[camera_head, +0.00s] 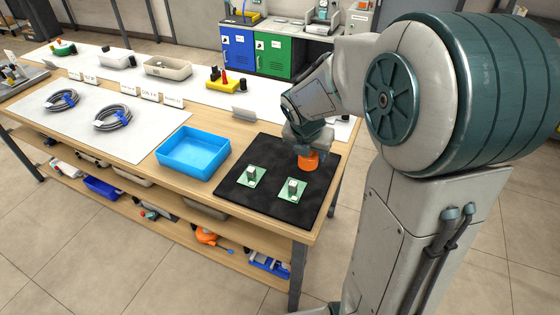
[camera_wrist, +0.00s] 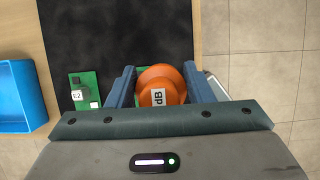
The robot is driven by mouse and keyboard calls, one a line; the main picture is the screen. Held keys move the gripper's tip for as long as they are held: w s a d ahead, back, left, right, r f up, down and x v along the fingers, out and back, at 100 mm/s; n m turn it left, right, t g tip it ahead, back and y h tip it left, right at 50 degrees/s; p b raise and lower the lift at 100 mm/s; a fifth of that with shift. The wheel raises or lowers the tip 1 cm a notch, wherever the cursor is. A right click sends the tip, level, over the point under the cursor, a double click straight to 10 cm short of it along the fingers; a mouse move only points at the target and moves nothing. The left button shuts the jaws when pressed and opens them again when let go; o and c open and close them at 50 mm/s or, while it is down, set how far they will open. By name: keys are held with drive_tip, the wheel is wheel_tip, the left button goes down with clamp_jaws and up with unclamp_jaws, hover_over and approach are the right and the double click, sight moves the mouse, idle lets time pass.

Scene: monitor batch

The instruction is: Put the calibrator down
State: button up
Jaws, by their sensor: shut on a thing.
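The calibrator is over the right part of the black mat (camera_head: 285,206). I cannot tell whether its base touches the mat. Two small green circuit boards lie on the mat, a left one (camera_head: 241,178) and a right one (camera_head: 285,197). In the wrist view the gripper partly hides one of them.
A blue open tray (camera_head: 194,171) stands left of the mat. Two coiled grey cables (camera_head: 62,103) lie on a white sheet at the left. Small signs and bins line the back of the table.

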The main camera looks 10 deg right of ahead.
drive_tip(key=w+a+f, duration=0.2)
drive_tip(key=w+a+f+b, duration=0.1)
drive_tip(key=w+f, duration=0.1)
drive_tip(key=w+a+f, duration=0.1)
drive_tip(key=w+a, duration=0.1)
drive_tip(key=w, duration=0.1)
drive_tip(key=shift+w+a+f, duration=0.1)
drive_tip(key=shift+a+f, duration=0.2)
drive_tip(key=shift+f, duration=0.1)
drive_tip(key=shift+f+b, duration=0.6)
drive_tip(key=shift+f, duration=1.25)
drive_tip(key=shift+f, duration=0.2)
drive_tip(key=o, duration=1.1)
